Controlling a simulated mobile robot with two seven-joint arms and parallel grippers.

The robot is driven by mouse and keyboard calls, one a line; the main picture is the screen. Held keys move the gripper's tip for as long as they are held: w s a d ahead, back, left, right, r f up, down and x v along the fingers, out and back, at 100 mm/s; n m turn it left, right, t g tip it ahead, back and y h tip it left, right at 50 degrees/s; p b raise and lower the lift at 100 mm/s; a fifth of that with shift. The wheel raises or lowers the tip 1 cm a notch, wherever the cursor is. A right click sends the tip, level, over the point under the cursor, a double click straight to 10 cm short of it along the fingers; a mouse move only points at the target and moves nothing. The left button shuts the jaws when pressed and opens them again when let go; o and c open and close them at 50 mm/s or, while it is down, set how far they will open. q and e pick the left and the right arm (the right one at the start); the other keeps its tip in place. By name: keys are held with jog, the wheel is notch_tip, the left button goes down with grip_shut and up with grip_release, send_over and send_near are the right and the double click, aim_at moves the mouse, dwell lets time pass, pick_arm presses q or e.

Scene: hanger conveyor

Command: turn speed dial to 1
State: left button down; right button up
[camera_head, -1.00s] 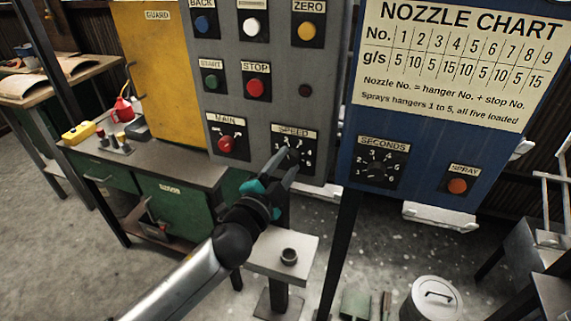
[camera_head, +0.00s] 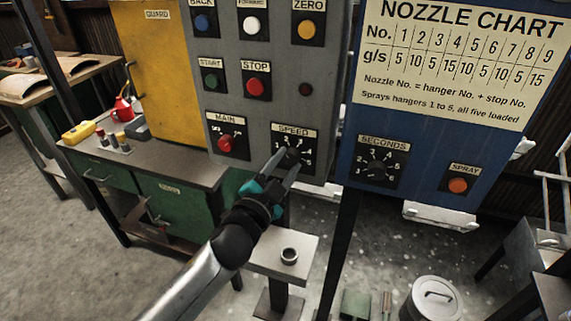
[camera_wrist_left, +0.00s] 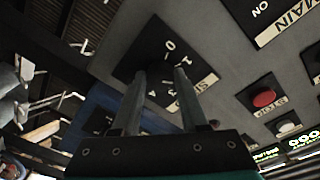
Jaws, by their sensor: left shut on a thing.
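The speed dial (camera_head: 293,154) is a black knob on a black numbered plate under the SPEED label, low on the grey control panel. My left gripper (camera_head: 287,161) reaches up to it from below and is shut on it, one finger on each side of the knob. In the left wrist view the two fingers (camera_wrist_left: 160,76) lie over the dial plate (camera_wrist_left: 165,48), where 0, 1 and 4 can be read. The fingers hide much of the knob, and I cannot tell which number it points to. My right gripper is not in view.
The red MAIN switch (camera_head: 225,143) is left of the dial, with the red STOP button (camera_head: 256,86) above. The blue panel with the SECONDS dial (camera_head: 378,167) stands to the right. A small grey stand (camera_head: 262,262) holding a ring (camera_head: 289,256) is below my gripper.

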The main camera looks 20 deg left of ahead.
pick_arm(q)
jog(key=n, duration=0.2)
jog(key=shift+n, duration=0.4)
jog(key=shift+d+f+n+t+p, duration=0.1)
jog(key=shift+n+t+p, duration=0.45)
jog(key=shift+n, duration=1.35)
jog(key=shift+g, duration=0.25)
jog(key=shift+c, duration=2.2)
grip_release()
jog(key=s+a+f, duration=0.1)
jog(key=s, duration=1.4)
jog(key=shift+a+p, duration=0.25)
jog(key=shift+p, duration=0.2)
jog(key=shift+f, duration=0.1)
